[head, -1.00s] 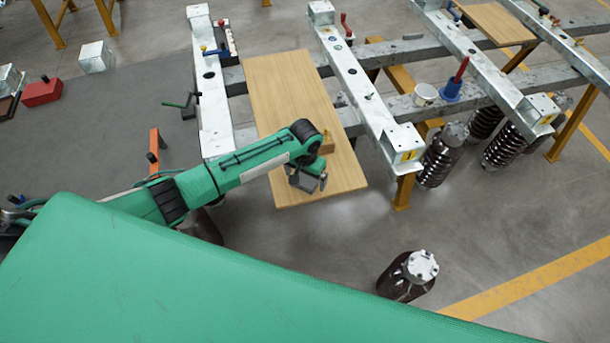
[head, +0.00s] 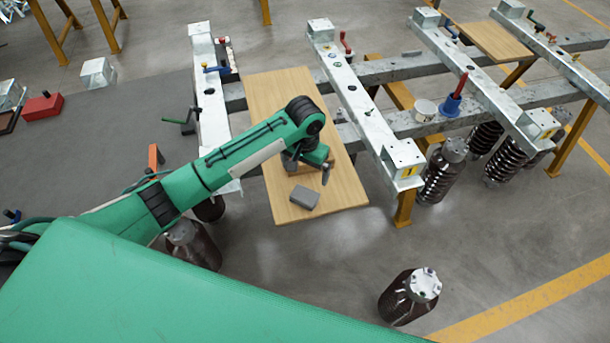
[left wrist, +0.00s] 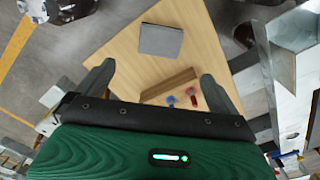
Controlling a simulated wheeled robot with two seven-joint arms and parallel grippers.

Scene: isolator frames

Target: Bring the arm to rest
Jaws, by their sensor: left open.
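My left arm reaches in from the left in the head view, and its gripper (head: 309,172) is above the wooden board (head: 330,185). The gripper is open and empty, with its two fingers apart in the left wrist view (left wrist: 158,85). A small grey block (head: 304,197) lies on the board just in front of the gripper; it also shows in the left wrist view (left wrist: 160,40), beyond the fingertips and apart from them. A small wooden tray (left wrist: 168,88) on the board is partly hidden by the gripper, with small red and blue items in it. My right gripper is not in view.
Galvanized steel beams (head: 366,105) form a frame around the board. Brown ribbed insulators (head: 440,175) hang at the right. Another insulator (head: 410,296) stands on the floor in front. A grey table (head: 90,150) at left holds a red box (head: 42,106).

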